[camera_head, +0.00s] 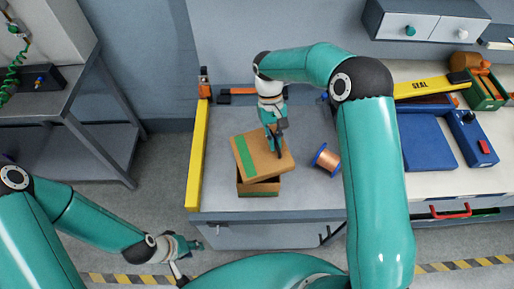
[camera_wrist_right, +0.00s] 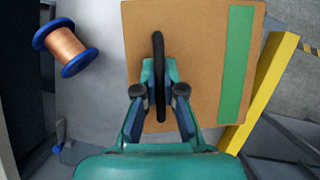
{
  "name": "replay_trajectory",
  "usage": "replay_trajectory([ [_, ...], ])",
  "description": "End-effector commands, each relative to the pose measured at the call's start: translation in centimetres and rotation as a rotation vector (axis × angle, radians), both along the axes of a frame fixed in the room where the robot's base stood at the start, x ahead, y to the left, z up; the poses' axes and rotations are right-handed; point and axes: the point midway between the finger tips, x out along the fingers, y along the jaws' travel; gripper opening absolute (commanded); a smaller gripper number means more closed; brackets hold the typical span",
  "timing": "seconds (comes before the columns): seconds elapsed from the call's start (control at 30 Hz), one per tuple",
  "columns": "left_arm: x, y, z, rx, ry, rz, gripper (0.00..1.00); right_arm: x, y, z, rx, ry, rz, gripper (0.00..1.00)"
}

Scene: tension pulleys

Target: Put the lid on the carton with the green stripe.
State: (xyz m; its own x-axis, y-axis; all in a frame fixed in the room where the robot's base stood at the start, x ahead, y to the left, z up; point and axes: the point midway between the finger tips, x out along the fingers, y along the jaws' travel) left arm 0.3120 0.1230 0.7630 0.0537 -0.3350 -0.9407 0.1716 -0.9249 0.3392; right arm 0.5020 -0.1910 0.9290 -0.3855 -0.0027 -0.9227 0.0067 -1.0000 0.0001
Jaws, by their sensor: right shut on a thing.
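The brown lid (camera_head: 266,158) has a green stripe along its left side in the head view. It sits turned and looks tilted over the open carton (camera_head: 258,188), covering most of it. The carton's front shows below the lid, with a green band low on it. In the right wrist view the lid (camera_wrist_right: 195,60) fills the middle, with a black handle (camera_wrist_right: 158,60) standing on it. My right gripper (camera_head: 277,150) is shut on that handle, seen also in the wrist view (camera_wrist_right: 159,92). Whether the lid touches the carton's rim is unclear. My left gripper (camera_head: 180,272) hangs low, away from the carton.
A copper wire spool with blue flanges (camera_head: 326,159) lies right of the carton. A yellow rail (camera_head: 197,155) edges the grey bench (camera_head: 225,205) on the left. A blue sealing machine (camera_head: 428,145) with a yellow arm (camera_head: 430,87) stands on the right. Bench in front of the carton is bare.

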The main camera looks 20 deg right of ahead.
Motion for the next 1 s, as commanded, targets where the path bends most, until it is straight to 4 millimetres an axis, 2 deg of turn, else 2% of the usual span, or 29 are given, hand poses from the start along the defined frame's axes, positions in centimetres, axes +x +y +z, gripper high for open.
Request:
replay_trajectory([
  [0.3, 0.0, 0.0, 0.0, 0.0, 0.001, 0.0, 0.35, -0.1, -0.4, 0.0, 0.0, 0.0, -0.016, 0.0],
  [0.47, 0.0, 0.0, -0.4, 0.0, 0.001, 0.0, 0.35, -0.3, 0.2, -0.2, 0.002, -0.002, -0.136, 0.0],
  [0.57, 0.0, 0.0, -0.8, 0.0, 0.001, 0.0, 0.35, -0.6, 1.2, -0.3, 0.002, -0.001, -0.319, 0.0],
  [0.67, 0.0, 0.0, -1.3, 0.0, 0.0, 0.0, 0.35, -1.2, 2.4, -0.2, 0.004, -0.001, -0.579, 0.0],
  [0.9, 0.0, 0.0, -2.5, 0.0, 0.0, 0.0, 0.35, -3.0, 5.1, 0.4, 0.007, -0.005, -1.31, 0.0],
  [1.0, 0.0, 0.0, -2.9, 0.0, 0.0, 0.0, 0.35, -3.5, 5.7, 0.7, 0.006, -0.008, -1.546, 0.0],
])
